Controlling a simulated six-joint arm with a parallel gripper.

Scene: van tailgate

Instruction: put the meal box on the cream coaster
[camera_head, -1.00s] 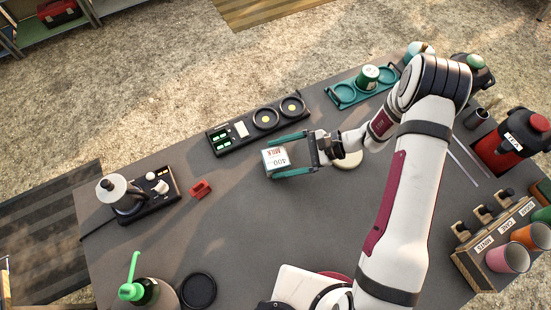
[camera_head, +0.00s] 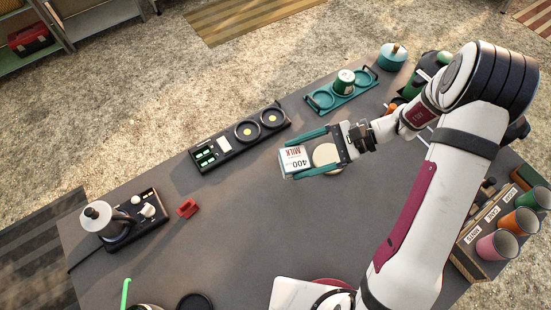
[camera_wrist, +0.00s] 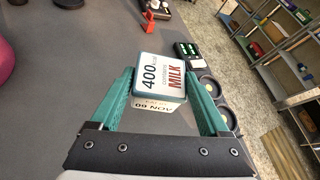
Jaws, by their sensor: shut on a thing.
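The meal box (camera_head: 292,162) is white with a "400" and "MILK" label. My gripper (camera_head: 304,158) is shut on it, with teal fingers along two opposite sides. The wrist view also shows the box (camera_wrist: 158,76) between the fingertips, its printed top face and a dated side visible. The cream coaster (camera_head: 326,155) is a pale round disc on the grey worktop. In the head view it shows between my fingers, just right of the box and partly covered by the gripper. The box's height above the worktop is hard to judge. The coaster does not show in the wrist view.
A black tray with two round wells (camera_head: 240,138) lies behind, left of the box. A teal holder (camera_head: 341,98) with a green can stands at the back. A red clip (camera_head: 187,208) and a grinder station (camera_head: 125,222) are at left.

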